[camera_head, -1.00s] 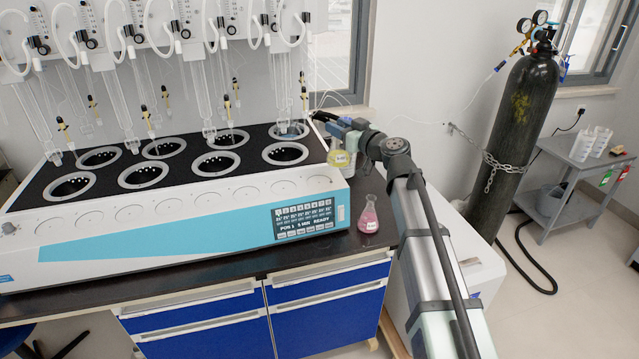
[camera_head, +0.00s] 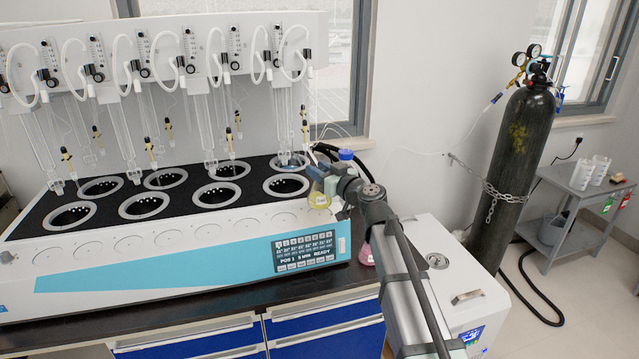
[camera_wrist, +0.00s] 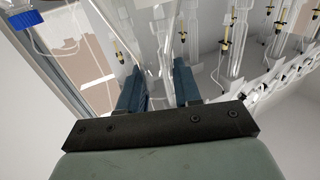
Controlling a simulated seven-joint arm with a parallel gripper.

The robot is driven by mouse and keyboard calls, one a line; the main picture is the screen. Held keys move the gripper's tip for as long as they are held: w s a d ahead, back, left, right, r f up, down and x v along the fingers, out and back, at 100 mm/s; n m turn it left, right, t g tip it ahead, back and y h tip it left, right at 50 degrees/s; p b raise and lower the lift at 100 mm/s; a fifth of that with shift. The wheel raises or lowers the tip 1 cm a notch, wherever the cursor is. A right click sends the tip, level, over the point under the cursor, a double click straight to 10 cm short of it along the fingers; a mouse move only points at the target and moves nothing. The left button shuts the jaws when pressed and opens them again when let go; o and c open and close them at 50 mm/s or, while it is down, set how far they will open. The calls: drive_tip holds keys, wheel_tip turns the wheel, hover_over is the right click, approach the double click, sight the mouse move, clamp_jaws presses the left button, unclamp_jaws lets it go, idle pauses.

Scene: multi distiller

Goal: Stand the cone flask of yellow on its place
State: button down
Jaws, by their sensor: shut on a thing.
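The yellow cone flask (camera_head: 319,199) hangs upright in my gripper (camera_head: 318,173), at the right end of the distiller (camera_head: 170,260). It shows just in front of the rightmost front well. My gripper is shut on the upper part of the flask. In the wrist view the two dark blue fingers (camera_wrist: 160,88) stand either side of clear glass; the yellow liquid is not visible there. White round marks (camera_head: 284,219) line the distiller's front ledge. I cannot tell whether the flask touches the ledge.
A pink flask (camera_head: 366,252) stands on the dark bench, partly hidden by my arm. Glass tubes (camera_head: 204,130) hang above the wells. A gas cylinder (camera_head: 513,170) stands at right.

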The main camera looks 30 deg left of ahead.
drive_tip(key=shift+f, duration=1.8)
drive_tip(key=shift+f, duration=0.1)
drive_tip(key=c, duration=0.8)
unclamp_jaws()
drive_tip(key=v, duration=1.2)
